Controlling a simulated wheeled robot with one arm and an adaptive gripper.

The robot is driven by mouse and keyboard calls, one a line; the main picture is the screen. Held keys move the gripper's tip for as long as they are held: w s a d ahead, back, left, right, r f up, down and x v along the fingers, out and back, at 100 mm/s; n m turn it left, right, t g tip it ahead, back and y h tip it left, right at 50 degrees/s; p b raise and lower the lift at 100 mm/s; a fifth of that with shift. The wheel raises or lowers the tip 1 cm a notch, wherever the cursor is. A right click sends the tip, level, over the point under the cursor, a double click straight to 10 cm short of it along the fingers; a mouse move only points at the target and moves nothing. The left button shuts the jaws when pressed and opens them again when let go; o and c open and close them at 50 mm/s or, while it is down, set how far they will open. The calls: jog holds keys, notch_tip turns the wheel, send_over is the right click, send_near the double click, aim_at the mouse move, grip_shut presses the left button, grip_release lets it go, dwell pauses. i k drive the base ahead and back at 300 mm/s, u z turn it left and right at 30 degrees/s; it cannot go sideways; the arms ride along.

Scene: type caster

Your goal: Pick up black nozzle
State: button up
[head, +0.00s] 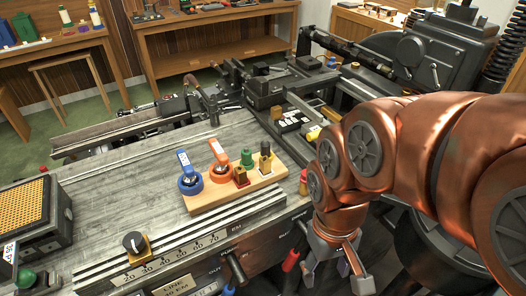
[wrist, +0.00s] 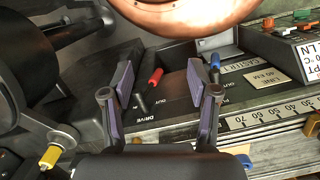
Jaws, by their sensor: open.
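A wooden block (head: 220,196) on the grey bench holds several small items. A small black-topped piece (head: 265,150), which looks like the black nozzle, stands upright at its right end. My gripper (head: 337,270) is in front of the bench edge, to the right of and nearer than the block, pointing down. In the wrist view my gripper (wrist: 160,82) has its two fingers well apart with nothing held between them. I cannot make out the black nozzle in the wrist view.
A black knob (head: 134,243) stands by the front scale. Red (wrist: 155,77) and blue (wrist: 215,61) handles project near my fingers. Machinery crowds the back; the bench's left middle is clear.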

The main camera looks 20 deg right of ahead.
aim_at(265, 145)
jog(key=u, duration=0.05)
jog(key=k, duration=0.45)
jog(key=z, duration=0.3)
jog(key=i, duration=0.8)
jog(key=u, duration=1.7)
